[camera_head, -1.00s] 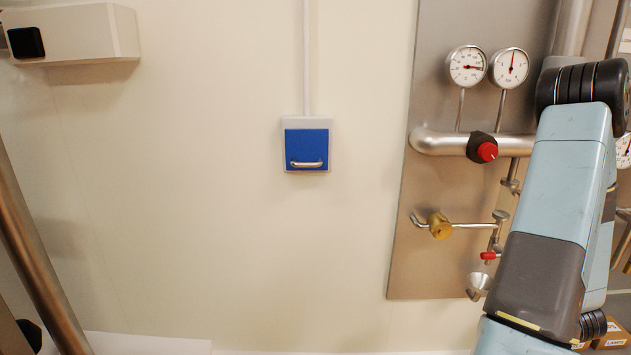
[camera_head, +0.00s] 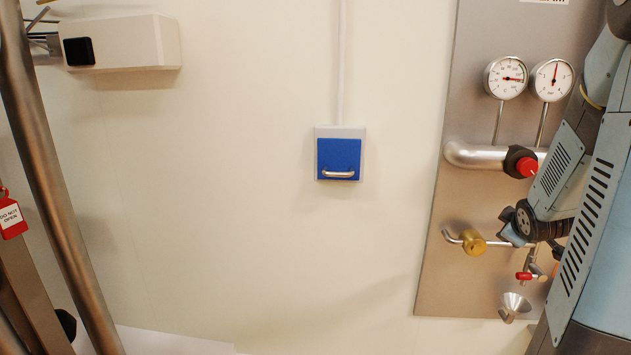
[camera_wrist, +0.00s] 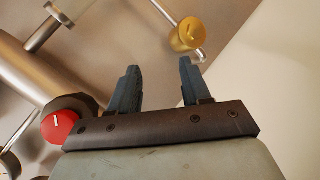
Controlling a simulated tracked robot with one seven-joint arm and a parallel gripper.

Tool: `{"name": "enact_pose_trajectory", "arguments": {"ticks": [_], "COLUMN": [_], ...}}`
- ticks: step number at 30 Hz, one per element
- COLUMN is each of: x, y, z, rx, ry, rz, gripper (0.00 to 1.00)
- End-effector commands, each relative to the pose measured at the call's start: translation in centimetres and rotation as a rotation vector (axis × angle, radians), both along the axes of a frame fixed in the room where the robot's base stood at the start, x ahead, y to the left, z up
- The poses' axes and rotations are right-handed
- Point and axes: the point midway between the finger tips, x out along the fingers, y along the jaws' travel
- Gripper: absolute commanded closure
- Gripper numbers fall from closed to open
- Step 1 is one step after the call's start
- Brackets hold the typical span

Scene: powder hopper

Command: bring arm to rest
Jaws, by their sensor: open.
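My gripper (camera_wrist: 158,88) is open and empty in the wrist view, its two dark fingers apart. Beyond the fingers are the steel panel and a brass fitting (camera_wrist: 187,34). A red knob (camera_wrist: 59,126) shows at the lower left of that view, beside the gripper's base. In the head view my arm runs down the right side, in front of part of the steel panel (camera_head: 440,260).
Two gauges (camera_head: 506,77) and a pipe with a red knob (camera_head: 527,167) are close to my arm. A blue-fronted box (camera_head: 339,159) is on the wall. A red tag (camera_head: 11,217) hangs at the left.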

Motion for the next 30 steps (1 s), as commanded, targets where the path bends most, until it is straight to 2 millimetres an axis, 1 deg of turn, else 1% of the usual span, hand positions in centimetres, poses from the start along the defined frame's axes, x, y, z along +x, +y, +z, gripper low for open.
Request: {"name": "enact_pose_trajectory", "arguments": {"ticks": [1, 3, 8, 14, 15, 20, 24, 27, 30], "x": [-0.2, -0.8, -2.6, -5.9, -6.6, -10.2, -13.9, -16.5, -18.7], "y": [1.3, 2.9, 6.7, 11.9, 13.0, 17.1, 20.6, 22.9, 24.5], "z": [1.1, 2.3, 4.5, 6.9, 7.4, 8.8, 9.8, 10.3, 10.5], "rx": [0.030, 0.084, 0.210, 0.372, 0.404, 0.531, 0.636, 0.700, 0.747], "ry": [-0.002, 0.004, 0.022, 0.058, 0.067, 0.112, 0.163, 0.204, 0.240], "rz": [-0.016, -0.052, -0.129, -0.216, -0.230, -0.293, -0.342, -0.372, -0.397], "gripper": [0.52, 0.52, 0.52, 0.52, 0.52, 0.52, 0.52, 0.52, 0.52]}}
